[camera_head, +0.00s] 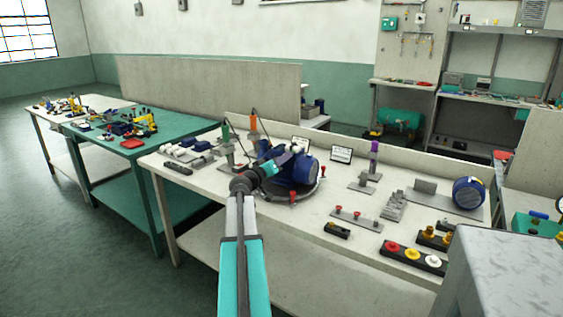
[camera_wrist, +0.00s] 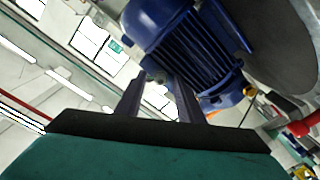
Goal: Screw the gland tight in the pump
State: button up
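The blue pump (camera_head: 306,169) with its ribbed body sits on a dark round base (camera_head: 300,191) on the middle bench. My gripper (camera_head: 284,156) reaches in at the pump's left side, and my arm hides part of it. In the wrist view, the ribbed blue body (camera_wrist: 190,45) is close beyond the fingertips. The two dark fingers of my gripper (camera_wrist: 159,76) stand apart with a bright gap between them. I cannot make out the gland in either view, nor whether the fingers touch the pump.
The white bench (camera_head: 290,228) carries a stand with a purple top (camera_head: 374,158), a red-knobbed rail (camera_head: 356,218), a black strip with coloured knobs (camera_head: 412,257) and another blue motor (camera_head: 468,193). A green table (camera_head: 165,128) stands left. Bare floor (camera_head: 60,200) lies at far left.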

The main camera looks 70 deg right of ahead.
dwell(0.5)
grip_shut()
jog(key=shift+f+b, duration=0.2)
jog(key=shift+b, duration=0.7)
jog(key=shift+m+b, duration=0.6)
jog(key=shift+b, duration=0.4)
jog(key=m+b, duration=0.2)
jog(key=b, duration=0.2)
jog(key=shift+r+b, duration=0.2)
jog(key=shift+b, duration=0.2)
jog(key=shift+f+m+b, duration=0.25)
jog(key=shift+m+b, duration=0.25)
jog(key=shift+b, duration=0.45)
jog(key=m+b, duration=0.2)
jog(key=b, duration=0.3)
jog(key=shift+b, duration=0.4)
